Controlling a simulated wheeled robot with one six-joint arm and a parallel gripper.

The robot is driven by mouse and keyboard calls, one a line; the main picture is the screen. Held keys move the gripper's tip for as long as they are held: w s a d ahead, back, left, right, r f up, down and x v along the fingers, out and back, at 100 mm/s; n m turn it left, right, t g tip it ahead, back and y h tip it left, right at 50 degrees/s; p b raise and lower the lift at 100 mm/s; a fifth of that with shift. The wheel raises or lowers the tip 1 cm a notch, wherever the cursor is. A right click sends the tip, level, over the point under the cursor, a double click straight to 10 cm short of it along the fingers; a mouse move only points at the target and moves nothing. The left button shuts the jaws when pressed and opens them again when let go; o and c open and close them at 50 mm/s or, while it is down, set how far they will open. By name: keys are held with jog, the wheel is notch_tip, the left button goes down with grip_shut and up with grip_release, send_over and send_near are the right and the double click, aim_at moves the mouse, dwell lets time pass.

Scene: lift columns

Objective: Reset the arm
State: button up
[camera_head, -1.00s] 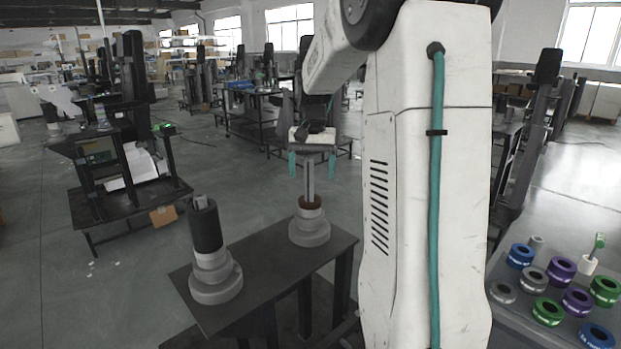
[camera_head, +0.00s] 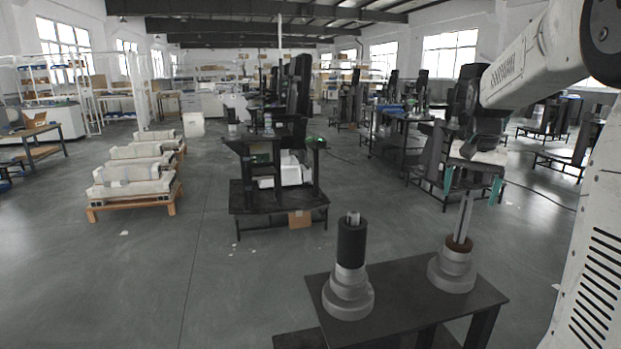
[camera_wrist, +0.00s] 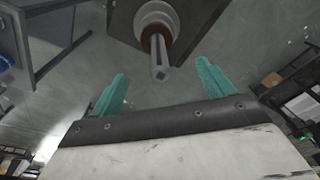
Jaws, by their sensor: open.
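My gripper (camera_head: 472,184) is at the right in the head view, above the dark table (camera_head: 400,300). Its teal fingers are spread apart with nothing between them, as the wrist view (camera_wrist: 161,92) also shows. The right column (camera_head: 452,270), with a grey stepped base, a brown ring and a thin grey shaft, stands upright on the table. In the head view the shaft's top is just below or overlapping my gripper; in the wrist view the shaft (camera_wrist: 160,68) lies just beyond the fingertips. The left column (camera_head: 350,270), with a black sleeve, stands on the same table, apart from my gripper.
A workstation with a black column (camera_head: 275,205) stands behind, with open floor (camera_head: 190,270) to the left. Pallets with pale parts (camera_head: 135,180) are at the left. More black benches (camera_head: 405,145) fill the back right. My white arm covers the right edge.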

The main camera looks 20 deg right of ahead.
jog(key=s+a+f+n, duration=0.2)
jog(key=s+a+n, duration=0.3)
jog(key=s+a, duration=0.7)
jog(key=s+a+f+n, duration=0.3)
jog(key=s+a+n, duration=0.2)
jog(key=s+a, duration=0.7)
jog(key=a, duration=0.4)
jog(key=shift+a+t+y, duration=0.3)
jog(key=shift+a, duration=0.05)
